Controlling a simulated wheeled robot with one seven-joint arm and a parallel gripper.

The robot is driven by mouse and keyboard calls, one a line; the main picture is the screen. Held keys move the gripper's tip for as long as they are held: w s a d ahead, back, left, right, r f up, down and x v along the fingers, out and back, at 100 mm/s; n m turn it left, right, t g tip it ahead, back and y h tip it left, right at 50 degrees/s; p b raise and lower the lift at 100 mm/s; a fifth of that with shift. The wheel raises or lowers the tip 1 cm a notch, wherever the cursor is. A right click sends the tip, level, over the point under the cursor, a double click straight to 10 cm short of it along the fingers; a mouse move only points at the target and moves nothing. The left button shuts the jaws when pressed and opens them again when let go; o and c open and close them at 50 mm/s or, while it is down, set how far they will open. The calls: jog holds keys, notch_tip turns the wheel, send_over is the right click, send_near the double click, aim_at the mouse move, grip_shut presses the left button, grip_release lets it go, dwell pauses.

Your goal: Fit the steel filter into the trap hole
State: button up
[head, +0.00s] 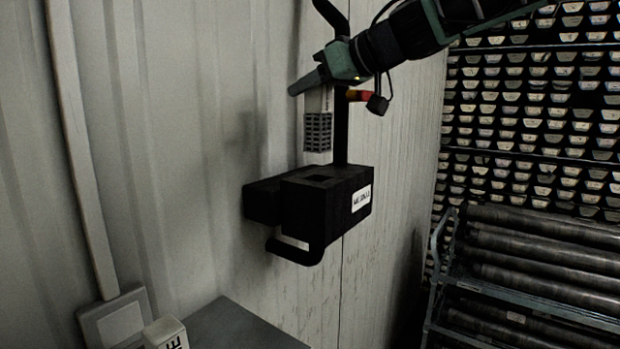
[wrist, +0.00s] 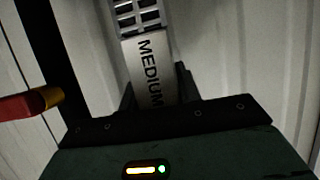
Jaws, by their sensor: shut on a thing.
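The steel filter is a pale block marked MEDIUM (wrist: 150,75) with an open grid at its far end; in the head view its grid (head: 318,132) hangs downward. My gripper (head: 319,90) is shut on its plain upper end, and its dark fingers flank the filter in the wrist view (wrist: 153,95). The black trap box (head: 325,205) is on the wall below, with a square hole (head: 327,178) in its top. The filter hangs upright above the box, apart from it, roughly over the hole and slightly left. The hole's inside is dark.
A black post (head: 341,135) rises behind the box, close to my gripper. A red and yellow lever (head: 357,96) also shows in the wrist view (wrist: 32,102). A grey surface (head: 235,328) and a white lettered block (head: 167,333) are below left. A pipe rack (head: 530,270) stands right.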

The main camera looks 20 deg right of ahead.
aim_at(310, 137)
notch_tip(310, 137, down, 9)
jog(key=shift+r+b, duration=0.15)
jog(key=shift+b, duration=0.8)
jog(key=shift+f, duration=0.25)
jog(key=shift+f, duration=0.35)
jog(key=o, duration=1)
jog(key=shift+r, duration=0.1)
jog(key=shift+r, duration=0.3)
jog(key=b+v, duration=0.1)
jog(key=v, duration=1.1)
jog(key=shift+r+b, duration=0.25)
jog(key=shift+b, duration=0.1)
jog(key=shift+s, duration=0.1)
